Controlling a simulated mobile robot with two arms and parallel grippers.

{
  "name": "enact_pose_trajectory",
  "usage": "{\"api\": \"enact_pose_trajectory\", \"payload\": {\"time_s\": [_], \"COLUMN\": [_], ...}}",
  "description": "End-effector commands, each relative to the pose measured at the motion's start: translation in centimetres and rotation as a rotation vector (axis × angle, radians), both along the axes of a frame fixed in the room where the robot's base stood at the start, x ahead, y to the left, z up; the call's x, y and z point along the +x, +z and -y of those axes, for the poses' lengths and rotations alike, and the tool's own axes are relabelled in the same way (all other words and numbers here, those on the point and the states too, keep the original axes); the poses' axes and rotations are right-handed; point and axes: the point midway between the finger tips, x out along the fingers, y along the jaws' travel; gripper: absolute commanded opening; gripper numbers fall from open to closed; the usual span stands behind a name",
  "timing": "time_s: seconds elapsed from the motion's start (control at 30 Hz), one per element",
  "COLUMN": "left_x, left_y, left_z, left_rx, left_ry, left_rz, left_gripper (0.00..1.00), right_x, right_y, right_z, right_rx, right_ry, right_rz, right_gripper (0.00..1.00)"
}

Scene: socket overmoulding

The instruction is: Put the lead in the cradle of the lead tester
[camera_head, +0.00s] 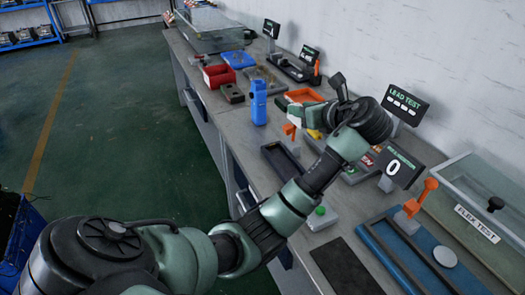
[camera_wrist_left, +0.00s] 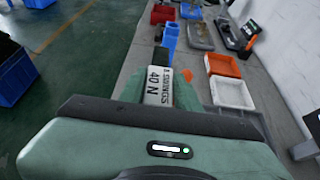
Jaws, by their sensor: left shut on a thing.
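The lead tester shows by its black display (camera_head: 405,103) reading LEAD TEST, at the right of the head view. My left gripper (camera_head: 303,113) is low over the bench to the left of that display, beside an orange lever (camera_head: 290,130). It is shut on the lead, which is mostly hidden by the fingers and hand. In the left wrist view, a white plate (camera_wrist_left: 158,86) marked 40 N and SECONDS shows between the green fingers. The cradle is hidden, so I cannot tell whether the lead touches it. My right gripper is out of view.
A blue bottle-like object (camera_head: 259,105), a red bin (camera_head: 218,76) and an orange tray (camera_head: 304,96) stand farther along the bench. A dark tray (camera_head: 281,160) lies near the front edge. A counter display (camera_head: 397,167) reading 0 and a blue flex-test fixture (camera_head: 405,250) are nearer.

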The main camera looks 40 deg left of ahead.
Motion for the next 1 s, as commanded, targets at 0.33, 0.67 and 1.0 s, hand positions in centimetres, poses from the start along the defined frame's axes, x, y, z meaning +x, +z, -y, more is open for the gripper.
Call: {"api": "enact_pose_trajectory", "payload": {"time_s": [0.33, 0.67, 1.0], "left_x": [0.1, 0.1, 0.1], "left_y": [-5.4, -13.7, -16.8], "left_z": [-0.1, 0.0, 0.0], "left_rx": [0.004, 0.004, 0.004], "left_ry": [-0.015, -0.015, -0.014], "left_rz": [-0.007, -0.004, -0.001], "left_gripper": [0.00, 0.00, 0.00], "right_x": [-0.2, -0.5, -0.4], "right_y": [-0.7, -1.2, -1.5], "right_z": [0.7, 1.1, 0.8], "right_rx": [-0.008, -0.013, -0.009], "right_ry": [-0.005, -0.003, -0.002], "right_rz": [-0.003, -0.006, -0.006], "right_gripper": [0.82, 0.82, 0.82]}}
